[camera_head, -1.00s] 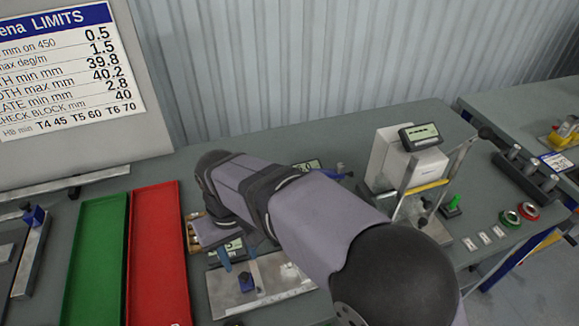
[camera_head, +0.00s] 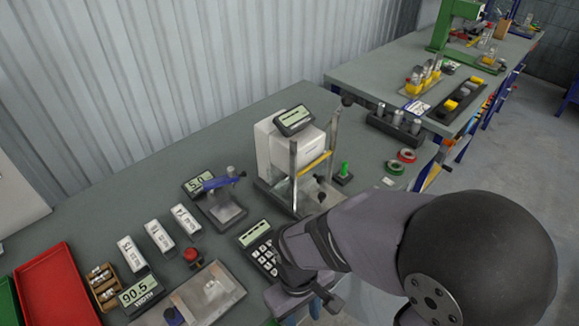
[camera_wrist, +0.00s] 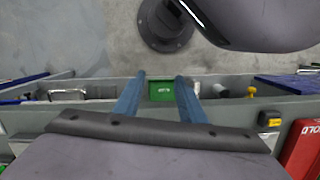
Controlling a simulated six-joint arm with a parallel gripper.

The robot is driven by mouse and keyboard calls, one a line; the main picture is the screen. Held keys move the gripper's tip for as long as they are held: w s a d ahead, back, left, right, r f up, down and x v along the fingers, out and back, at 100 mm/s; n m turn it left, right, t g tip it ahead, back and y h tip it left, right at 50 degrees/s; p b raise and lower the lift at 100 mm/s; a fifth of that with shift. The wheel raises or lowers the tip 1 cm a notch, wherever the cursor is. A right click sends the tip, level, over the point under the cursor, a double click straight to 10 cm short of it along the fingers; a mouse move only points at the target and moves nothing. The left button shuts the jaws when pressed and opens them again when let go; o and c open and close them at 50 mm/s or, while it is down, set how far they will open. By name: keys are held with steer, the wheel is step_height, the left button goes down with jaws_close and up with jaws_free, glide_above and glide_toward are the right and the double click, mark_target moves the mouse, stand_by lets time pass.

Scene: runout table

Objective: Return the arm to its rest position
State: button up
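My arm (camera_head: 360,235) reaches in from the lower right of the head view, over the front of the table. My gripper (camera_wrist: 160,80) shows in the wrist view as two blue fingers standing well apart. No held object shows between them; a small green panel (camera_wrist: 161,90) appears beyond the gap. In the head view only bits of blue finger show below the wrist, at the bottom edge, and the rest is hidden. The wrist view also shows grey floor and my dark round base (camera_wrist: 165,25).
A keypad with display (camera_head: 258,247) lies close beside my wrist. A white tester with a metal frame (camera_head: 290,150) stands behind it. A blue-handled gauge (camera_head: 222,195), white blocks (camera_head: 160,236), a metal plate (camera_head: 207,296) and a red tray (camera_head: 55,290) are to the left. Open floor lies right.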

steer(key=w+d+r+m, duration=0.1)
steer(key=w+d+m, duration=0.1)
steer(key=d, duration=0.4)
steer(key=w+d+r+m+t+y, duration=0.1)
steer(key=w+d+r+m, duration=0.1)
steer(key=d+m, duration=0.3)
steer(key=shift+d+r, duration=0.25)
steer(key=shift+d, duration=0.5)
steer(key=shift+w, duration=0.1)
stand_by(1.0)
